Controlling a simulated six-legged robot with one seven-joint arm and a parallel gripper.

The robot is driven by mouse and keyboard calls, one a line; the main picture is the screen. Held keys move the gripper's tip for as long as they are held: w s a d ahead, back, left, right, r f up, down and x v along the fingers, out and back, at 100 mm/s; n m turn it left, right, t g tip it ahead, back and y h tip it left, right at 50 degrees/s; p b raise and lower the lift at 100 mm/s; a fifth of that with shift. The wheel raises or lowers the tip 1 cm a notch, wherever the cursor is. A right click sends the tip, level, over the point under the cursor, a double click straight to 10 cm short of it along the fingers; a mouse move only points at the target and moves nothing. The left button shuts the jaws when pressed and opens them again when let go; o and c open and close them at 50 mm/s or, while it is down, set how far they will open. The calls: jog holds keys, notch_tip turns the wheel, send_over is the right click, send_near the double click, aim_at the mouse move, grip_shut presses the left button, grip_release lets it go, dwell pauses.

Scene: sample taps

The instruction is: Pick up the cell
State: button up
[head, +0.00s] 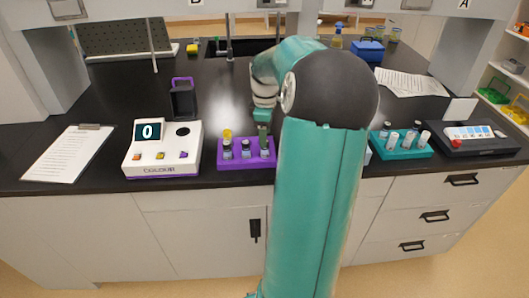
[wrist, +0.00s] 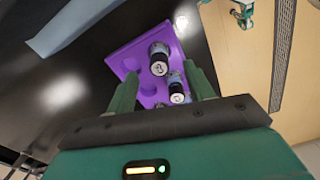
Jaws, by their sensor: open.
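A purple rack (head: 233,160) stands on the dark bench and holds several small dark-capped vials; one vial (head: 246,149) is in its middle and a yellow piece (head: 227,134) shows at its left. I cannot tell which of them is the cell. My gripper (head: 263,138) is over the right part of the rack, partly hidden by my arm. In the wrist view, my gripper (wrist: 163,84) has its two green fingers apart, with a dark-capped vial (wrist: 177,92) between them. Another vial (wrist: 159,60) is farther out in the purple rack (wrist: 125,60). Contact cannot be told.
A white COLOUR meter (head: 160,150) reading 0 stands left of the rack, with a clipboard (head: 68,153) farther left. A teal rack (head: 402,150) and a dark tray (head: 480,140) are at right. A dark purple-handled container (head: 183,100) stands behind.

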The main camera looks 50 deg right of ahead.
aim_at(265, 150)
notch_tip(265, 150, down, 6)
jog(key=shift+r, duration=0.1)
dwell(0.4)
jog(key=c, duration=0.9)
